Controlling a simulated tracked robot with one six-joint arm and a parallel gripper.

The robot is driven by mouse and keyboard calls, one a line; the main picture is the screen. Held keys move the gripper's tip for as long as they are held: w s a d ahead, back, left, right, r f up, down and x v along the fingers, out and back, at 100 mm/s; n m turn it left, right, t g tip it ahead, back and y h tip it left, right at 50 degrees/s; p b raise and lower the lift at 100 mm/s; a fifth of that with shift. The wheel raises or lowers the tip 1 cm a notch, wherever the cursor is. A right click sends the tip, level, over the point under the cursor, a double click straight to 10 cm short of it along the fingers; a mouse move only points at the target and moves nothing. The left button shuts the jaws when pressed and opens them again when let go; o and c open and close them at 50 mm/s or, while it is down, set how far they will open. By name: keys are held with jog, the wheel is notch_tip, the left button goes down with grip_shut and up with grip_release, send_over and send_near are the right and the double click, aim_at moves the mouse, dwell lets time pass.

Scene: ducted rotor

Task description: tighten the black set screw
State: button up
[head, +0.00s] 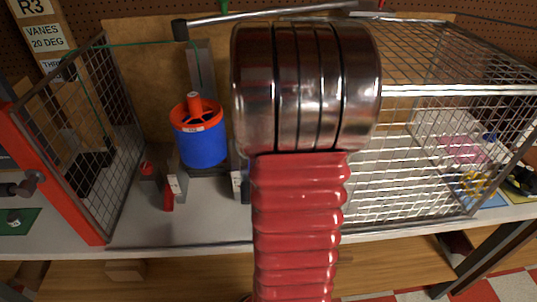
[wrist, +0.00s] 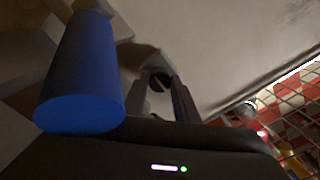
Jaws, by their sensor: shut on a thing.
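In the wrist view, my gripper (wrist: 160,92) points away from the camera, its dark fingers around a small black round piece. This looks like the black set screw (wrist: 158,82), held between the fingertips; its finer shape is too dark to tell. A large blue cylinder (wrist: 82,75) is beside the fingers on the left. In the head view, a blue drum (head: 203,148) with an orange rotor (head: 196,108) on top stands on the bench, left of my arm. My arm hides the gripper and the set screw there.
A wire mesh cage (head: 460,65) encloses the bench on the right, and a red-edged mesh panel (head: 65,180) stands at left. A grey bar (head: 265,15) crosses above. The bench (head: 200,222) is bare along its front.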

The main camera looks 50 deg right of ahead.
jog(key=o, duration=1.1)
jog(key=shift+c, duration=0.2)
jog(key=shift+r, duration=3.7)
